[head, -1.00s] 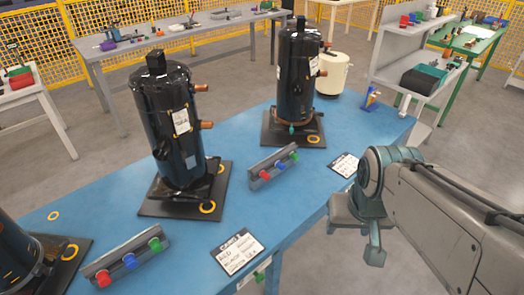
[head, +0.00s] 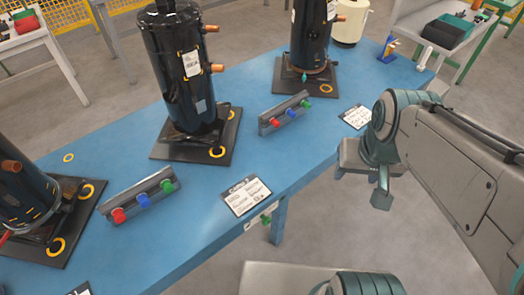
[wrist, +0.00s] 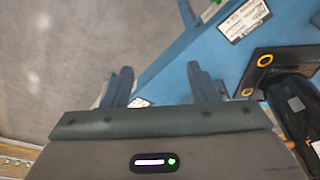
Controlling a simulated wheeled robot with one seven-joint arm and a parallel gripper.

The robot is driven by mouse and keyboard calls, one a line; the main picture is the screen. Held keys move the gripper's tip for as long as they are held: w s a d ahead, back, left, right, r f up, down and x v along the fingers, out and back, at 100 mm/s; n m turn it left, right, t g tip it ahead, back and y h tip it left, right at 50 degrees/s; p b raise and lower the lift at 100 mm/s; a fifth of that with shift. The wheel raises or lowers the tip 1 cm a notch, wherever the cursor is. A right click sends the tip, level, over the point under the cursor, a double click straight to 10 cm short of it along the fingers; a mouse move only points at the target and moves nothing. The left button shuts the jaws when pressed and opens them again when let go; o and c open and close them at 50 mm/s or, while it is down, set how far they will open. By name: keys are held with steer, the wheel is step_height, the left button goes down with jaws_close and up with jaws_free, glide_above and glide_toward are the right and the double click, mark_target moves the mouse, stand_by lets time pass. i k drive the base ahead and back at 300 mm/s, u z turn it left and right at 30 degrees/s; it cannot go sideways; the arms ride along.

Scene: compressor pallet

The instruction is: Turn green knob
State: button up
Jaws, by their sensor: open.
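Three green knobs show in the head view. One green knob (head: 167,186) is at the right end of the left grey bar, beside a blue and a red knob. Another green knob (head: 305,104) is at the right end of the farther bar. A third green knob (head: 266,219) is on a pale plate on the table's front edge. My gripper (head: 363,180) is off the table's front side, to the right of that edge knob and apart from it. In the wrist view my gripper (wrist: 163,88) is open, with nothing between its fingers.
A blue table (head: 110,250) carries black compressors (head: 185,75) on dark base plates. Printed cards (head: 246,196) lie near its front edge, and one card (wrist: 244,20) shows in the wrist view. A table leg (head: 279,222) stands below. The grey floor in front is partly clear.

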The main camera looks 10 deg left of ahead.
mark_target(266, 221)
steer(key=z, duration=0.7)
steer(key=k, duration=0.75)
steer(key=u, duration=0.45)
